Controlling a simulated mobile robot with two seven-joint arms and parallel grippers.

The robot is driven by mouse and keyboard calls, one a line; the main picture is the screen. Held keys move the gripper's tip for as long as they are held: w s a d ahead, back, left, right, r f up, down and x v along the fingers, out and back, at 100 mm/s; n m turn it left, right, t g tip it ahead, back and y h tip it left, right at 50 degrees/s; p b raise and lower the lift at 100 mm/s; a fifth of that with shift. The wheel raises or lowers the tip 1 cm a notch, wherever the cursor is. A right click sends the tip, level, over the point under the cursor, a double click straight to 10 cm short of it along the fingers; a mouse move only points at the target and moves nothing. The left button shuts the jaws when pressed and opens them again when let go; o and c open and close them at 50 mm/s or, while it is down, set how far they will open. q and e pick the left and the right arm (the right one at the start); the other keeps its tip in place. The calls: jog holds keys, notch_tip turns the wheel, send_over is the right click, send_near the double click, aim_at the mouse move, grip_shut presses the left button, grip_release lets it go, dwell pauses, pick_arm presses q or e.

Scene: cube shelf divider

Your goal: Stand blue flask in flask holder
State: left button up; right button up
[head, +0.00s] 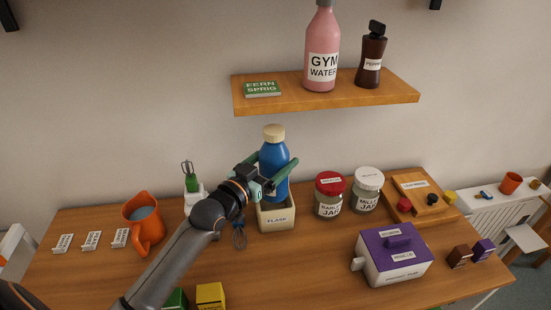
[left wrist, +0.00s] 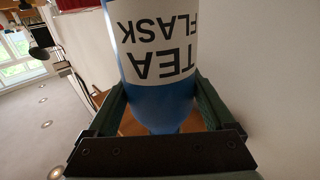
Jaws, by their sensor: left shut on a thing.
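The blue flask (head: 272,162) has a cream cap and stands upright at the flask holder, a cream box labelled FLASK (head: 277,219) on the table. Its lower end is at the holder's opening; I cannot tell how deep it sits. My left gripper (head: 272,172) is shut on the flask's body from the left, with green fingers on both sides. In the left wrist view the flask (left wrist: 160,98) fills the space between the fingers, and its white TEA FLASK label appears upside down. My right gripper is not in view.
A red-lidded jar (head: 328,196) and a white-lidded jar (head: 368,190) stand right of the holder. An orange jug (head: 144,222) stands further left. The shelf (head: 325,94) hangs above; a purple-topped box (head: 392,256) is at front right.

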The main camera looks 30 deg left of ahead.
pick_arm(q)
jog(key=shift+r, duration=0.1)
jog(key=shift+f+b, duration=1.95)
jog(key=shift+f, duration=1.3)
jog(key=shift+f, duration=0.25)
